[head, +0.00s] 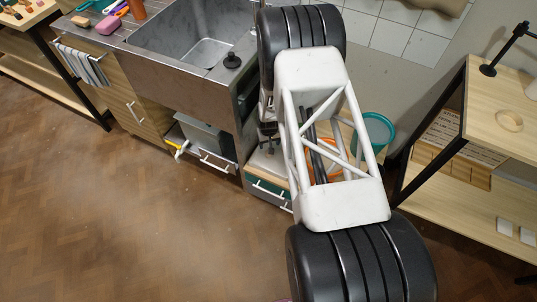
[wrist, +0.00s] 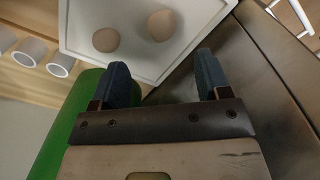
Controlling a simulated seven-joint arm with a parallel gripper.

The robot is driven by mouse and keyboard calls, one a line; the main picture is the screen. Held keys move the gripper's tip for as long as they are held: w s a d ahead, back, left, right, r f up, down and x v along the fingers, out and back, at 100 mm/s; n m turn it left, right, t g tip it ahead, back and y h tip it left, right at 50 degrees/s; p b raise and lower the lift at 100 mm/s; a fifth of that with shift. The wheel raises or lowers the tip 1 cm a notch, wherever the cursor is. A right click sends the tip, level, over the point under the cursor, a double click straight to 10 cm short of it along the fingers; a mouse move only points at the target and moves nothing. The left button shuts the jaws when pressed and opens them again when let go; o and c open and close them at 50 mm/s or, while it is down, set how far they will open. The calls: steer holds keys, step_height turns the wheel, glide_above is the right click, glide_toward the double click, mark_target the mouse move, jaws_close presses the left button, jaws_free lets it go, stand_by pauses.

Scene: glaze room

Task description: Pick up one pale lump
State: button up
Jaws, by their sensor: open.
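Two pale lumps show in the wrist view, both smooth and rounded, on a white tray (wrist: 135,58). One pale lump (wrist: 106,39) lies to the left, and the other pale lump (wrist: 164,24) lies a little right of it and nearer the top edge. My gripper (wrist: 162,66) is open, with its two dark blue fingers apart and nothing between them. In the picture the lumps lie beyond the fingertips, apart from them. I cannot make out the lumps or my gripper in the head view.
In the wrist view, white cylinders (wrist: 61,64) lie left of the tray, a green surface (wrist: 75,120) is below, and a dark metal surface (wrist: 265,90) is at right. The head view shows a metal sink (head: 165,75), a teal bucket (head: 378,128) and open floor (head: 120,220).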

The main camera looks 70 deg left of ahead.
steer(key=shift+s+a+f, duration=0.1)
steer(key=shift+s+f, duration=0.2)
steer(key=shift+s, duration=0.05)
steer(key=shift+f, duration=0.1)
steer(key=shift+f, duration=1.2)
steer(key=shift+w+f, duration=0.2)
steer(key=shift+f, duration=2.4)
steer(key=c, duration=1)
steer(key=shift+r, duration=0.1)
